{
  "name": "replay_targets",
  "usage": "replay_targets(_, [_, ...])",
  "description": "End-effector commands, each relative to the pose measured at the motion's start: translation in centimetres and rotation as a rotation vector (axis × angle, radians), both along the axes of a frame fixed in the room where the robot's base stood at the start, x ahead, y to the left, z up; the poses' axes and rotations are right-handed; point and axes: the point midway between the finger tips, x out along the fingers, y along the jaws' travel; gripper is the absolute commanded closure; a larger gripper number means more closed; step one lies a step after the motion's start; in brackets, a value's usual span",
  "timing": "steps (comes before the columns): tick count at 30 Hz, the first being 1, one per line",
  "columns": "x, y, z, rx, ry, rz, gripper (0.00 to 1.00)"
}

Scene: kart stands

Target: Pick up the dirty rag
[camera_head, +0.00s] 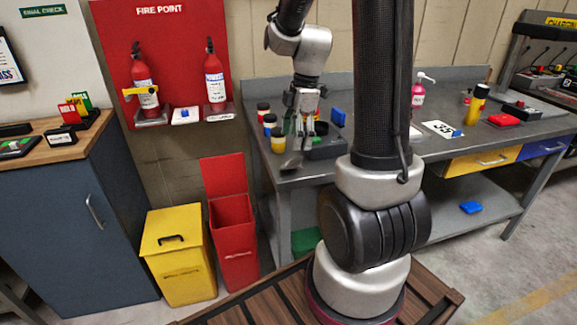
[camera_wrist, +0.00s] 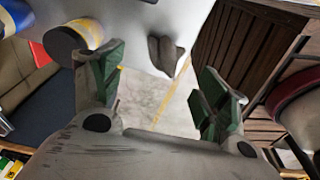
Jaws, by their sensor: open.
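The dirty rag (camera_head: 291,162) looks like a small crumpled grey-brown cloth. It lies at the left front corner of the grey workbench (camera_head: 360,165). In the wrist view the rag (camera_wrist: 165,54) shows at the bench edge, beyond and roughly between my fingers. My gripper (camera_head: 300,125) hangs over the left part of the bench, a little above and behind the rag in the head view. In the wrist view my gripper (camera_wrist: 162,80) has its two green-padded fingers wide apart with nothing between them. The exact gap to the rag is hard to judge.
A yellow bin (camera_head: 178,255) and an open red bin (camera_head: 233,240) stand on the floor to the left. My own arm hides the bench's middle.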

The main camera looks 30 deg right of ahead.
Motion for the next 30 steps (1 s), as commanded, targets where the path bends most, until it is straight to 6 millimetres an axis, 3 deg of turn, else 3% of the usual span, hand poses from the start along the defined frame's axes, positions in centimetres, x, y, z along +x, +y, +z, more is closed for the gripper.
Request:
replay_targets(18, [-0.3, 1.5, -7.4, -0.001, 0.0, 0.029, 0.25])
replay_targets(26, [-0.3, 1.6, -7.6, -0.002, -0.003, 0.029, 0.25])
replay_targets(30, [-0.3, 1.6, -7.6, -0.002, -0.003, 0.029, 0.51])
